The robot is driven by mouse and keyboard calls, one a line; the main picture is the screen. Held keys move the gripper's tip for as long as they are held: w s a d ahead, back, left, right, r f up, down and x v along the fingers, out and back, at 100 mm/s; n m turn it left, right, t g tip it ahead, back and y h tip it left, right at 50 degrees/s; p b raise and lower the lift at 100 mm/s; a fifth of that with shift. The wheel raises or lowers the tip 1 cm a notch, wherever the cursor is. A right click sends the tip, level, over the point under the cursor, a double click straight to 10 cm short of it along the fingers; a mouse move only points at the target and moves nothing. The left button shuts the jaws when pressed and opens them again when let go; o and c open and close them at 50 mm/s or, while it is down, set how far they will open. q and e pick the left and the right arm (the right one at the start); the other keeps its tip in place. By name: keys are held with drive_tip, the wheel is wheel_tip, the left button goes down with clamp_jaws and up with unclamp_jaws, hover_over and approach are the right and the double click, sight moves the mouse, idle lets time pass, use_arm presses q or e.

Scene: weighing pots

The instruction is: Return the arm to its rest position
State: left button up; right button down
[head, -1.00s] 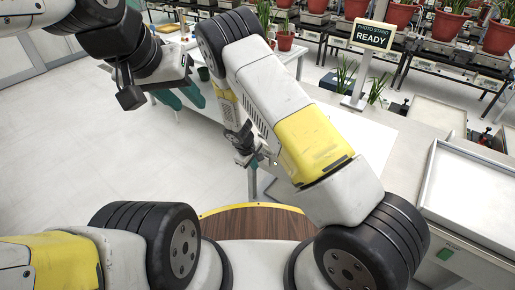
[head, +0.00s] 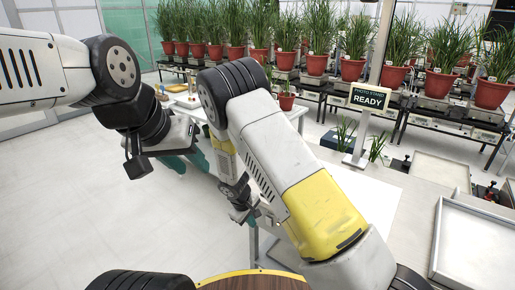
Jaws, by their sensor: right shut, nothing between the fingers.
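My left arm comes in from the upper left and ends in a dark wrist with my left gripper (head: 184,160) beyond it. Teal parts show there, but the fingers are partly hidden and I cannot tell their opening. My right arm, white and yellow, rises from the lower right and bends back down at a black joint. My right gripper (head: 240,207), dark grey, hangs left of the yellow link, over the near edge of the white bench. It is shut and empty.
A white bench (head: 385,193) lies beyond my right arm, with a "PHOTO STAND READY" sign (head: 368,100) and a grey tray (head: 480,245) at right. Potted plants (head: 352,62) line the racks behind. A small potted plant (head: 286,99) stands further back. The floor (head: 60,200) at left is clear.

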drive_tip(key=s+d+r+m+y, duration=0.1)
drive_tip(key=s+d+r+m, duration=0.15)
drive_tip(key=r, duration=0.65)
drive_tip(key=s+d+r+m+y, duration=0.15)
drive_tip(key=d+r, duration=0.25)
drive_tip(key=r, duration=0.5)
drive_tip(key=s+d+r+m, duration=0.15)
drive_tip(key=d+r, duration=0.25)
drive_tip(key=r, duration=0.4)
drive_tip(key=s+d+r+m+t+y, duration=0.1)
drive_tip(key=s+d+r+m, duration=0.1)
drive_tip(key=s+r, duration=0.5)
drive_tip(key=s+d+r+m+t+y, duration=0.1)
drive_tip(key=s+d+r, duration=0.4)
drive_tip(key=s, duration=0.5)
wheel_tip(320, 180, up, 2)
drive_tip(key=shift+s+d+r+m+t, duration=0.15)
drive_tip(key=shift+s+r+m+t, duration=0.15)
drive_tip(key=shift+m+t, duration=0.4)
